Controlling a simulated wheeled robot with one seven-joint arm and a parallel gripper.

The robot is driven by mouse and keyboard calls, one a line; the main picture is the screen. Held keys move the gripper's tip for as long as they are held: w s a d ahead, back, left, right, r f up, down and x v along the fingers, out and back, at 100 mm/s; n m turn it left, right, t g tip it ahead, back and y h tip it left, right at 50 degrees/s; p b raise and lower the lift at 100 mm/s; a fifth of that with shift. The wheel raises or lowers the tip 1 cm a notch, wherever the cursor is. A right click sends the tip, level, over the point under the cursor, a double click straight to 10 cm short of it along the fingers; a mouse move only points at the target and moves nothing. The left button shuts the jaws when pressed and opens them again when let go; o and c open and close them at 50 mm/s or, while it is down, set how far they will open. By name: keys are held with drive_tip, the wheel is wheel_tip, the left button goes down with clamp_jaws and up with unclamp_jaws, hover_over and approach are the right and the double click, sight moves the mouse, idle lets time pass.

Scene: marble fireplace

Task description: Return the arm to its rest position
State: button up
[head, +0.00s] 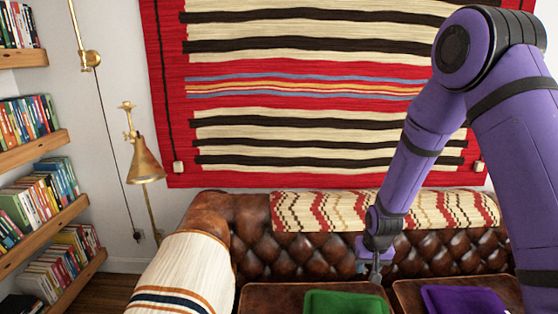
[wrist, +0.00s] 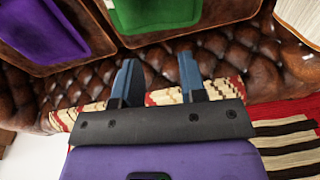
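My purple arm reaches down from the upper right in the head view. My gripper (head: 375,272) hangs over the brown leather sofa (head: 265,250), near its tufted backrest. In the wrist view the two blue-grey fingers of my gripper (wrist: 160,80) stand apart with nothing between them. The sofa's tufted leather (wrist: 155,55) shows beyond and between the fingers. Whether the fingertips touch the leather I cannot tell.
A green cushion (head: 345,303) and a purple cushion (head: 465,300) lie on the seats. A patterned throw (head: 320,210) drapes the backrest. A brass lamp (head: 145,160) and bookshelves (head: 40,150) stand left. A striped rug (head: 300,95) hangs behind.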

drive_tip(key=s+d+r+t, duration=0.1)
drive_tip(key=s+r, duration=0.3)
drive_tip(key=r, duration=0.8)
drive_tip(key=s+d+r+t, duration=0.15)
drive_tip(key=s+r, duration=0.25)
drive_tip(key=r, duration=0.9)
drive_tip(key=s+d+r, duration=0.1)
drive_tip(key=s+r, duration=0.3)
drive_tip(key=s, duration=0.3)
drive_tip(key=s+d+r, duration=0.1)
drive_tip(key=s+r, duration=0.3)
drive_tip(key=s, duration=0.3)
drive_tip(key=s+d+r+n, duration=0.1)
drive_tip(key=s+r, duration=0.3)
drive_tip(key=s, duration=0.3)
drive_tip(key=shift+s+t, duration=0.25)
drive_tip(key=shift+t, duration=0.2)
